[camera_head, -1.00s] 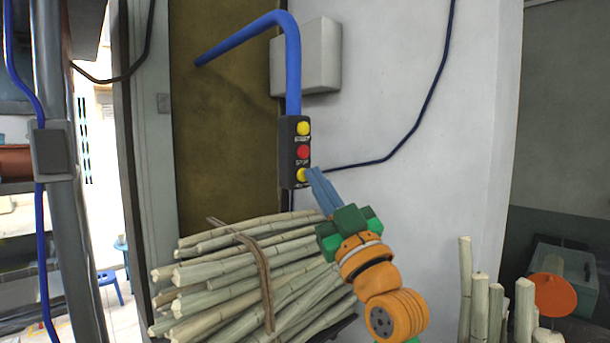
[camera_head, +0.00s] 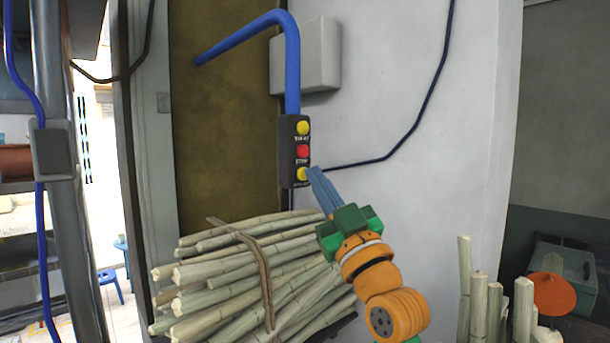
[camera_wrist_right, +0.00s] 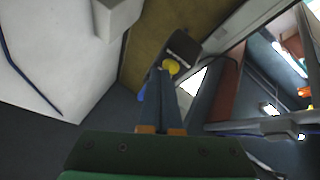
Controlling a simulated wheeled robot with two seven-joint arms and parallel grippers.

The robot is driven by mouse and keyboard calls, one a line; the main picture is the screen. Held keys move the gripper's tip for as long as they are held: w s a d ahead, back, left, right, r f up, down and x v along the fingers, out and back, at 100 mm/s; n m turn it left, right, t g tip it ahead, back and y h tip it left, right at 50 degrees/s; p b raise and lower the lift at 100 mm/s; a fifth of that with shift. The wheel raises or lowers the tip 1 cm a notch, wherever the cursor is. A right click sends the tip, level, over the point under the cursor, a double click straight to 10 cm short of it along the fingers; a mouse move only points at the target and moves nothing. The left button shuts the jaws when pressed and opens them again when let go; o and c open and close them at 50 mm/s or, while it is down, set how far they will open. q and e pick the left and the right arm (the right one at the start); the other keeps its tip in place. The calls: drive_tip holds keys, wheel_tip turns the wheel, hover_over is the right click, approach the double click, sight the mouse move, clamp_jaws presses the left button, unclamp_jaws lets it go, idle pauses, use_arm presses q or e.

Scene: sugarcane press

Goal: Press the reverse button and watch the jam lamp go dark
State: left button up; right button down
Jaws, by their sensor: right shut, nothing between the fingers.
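A black button box (camera_head: 290,152) hangs at the lower end of a blue pipe. It carries a yellow button (camera_head: 303,128) at the top, a red button (camera_head: 303,151) in the middle and the lowest yellow button (camera_head: 302,174), whose label is too small to read surely. My right gripper (camera_head: 312,171) is shut and empty, its blue fingertips right beside the lowest button. In the right wrist view the fingertips (camera_wrist_right: 160,71) are close to a yellow button (camera_wrist_right: 171,67); I cannot tell whether they touch. I make out no jam lamp. My left gripper is not in view.
Upright cane pieces (camera_head: 480,305) stand at the lower right by an orange disc (camera_head: 555,293). A grey box (camera_head: 306,56) and a dark cable are on the pale wall behind.

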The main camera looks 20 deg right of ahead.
drive_tip(key=shift+s+d+f, duration=0.1)
drive_tip(key=shift+s+d, duration=0.05)
drive_tip(key=shift+s, duration=0.25)
drive_tip(key=s, duration=0.1)
drive_tip(key=s+d, duration=0.1)
drive_tip(key=s, duration=0.2)
drive_tip(key=shift+s+d, duration=0.35)
drive_tip(key=shift+s, duration=0.05)
idle(0.6)
